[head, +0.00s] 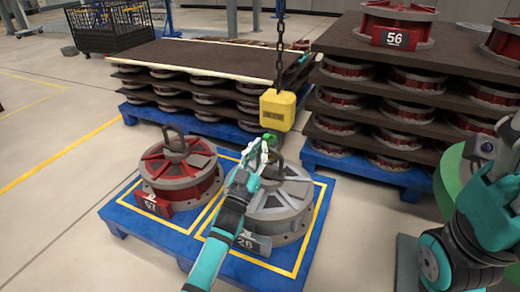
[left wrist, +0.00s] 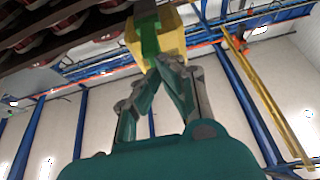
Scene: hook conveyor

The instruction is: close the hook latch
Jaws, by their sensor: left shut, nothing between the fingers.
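A yellow hook block (head: 277,110) hangs on a dark chain above the grey wheel-like part marked 26 (head: 278,203). Its green latch (head: 269,139) shows just below the block, beside my left gripper (head: 264,149). The left wrist view shows the yellow block (left wrist: 177,42) and green latch (left wrist: 150,38) just beyond the fingertips (left wrist: 170,60). The fingers are shut together and hold nothing. I cannot tell whether they touch the latch. The hook's lower part and part of the grey part's lifting ring (head: 279,160) are hidden or unclear. My right gripper is out of view.
A red wheel part marked 67 (head: 181,175) stands left of the grey one on the blue pallet (head: 150,240). Stacked pallets of red parts stand behind (head: 220,60) and at right (head: 380,100).

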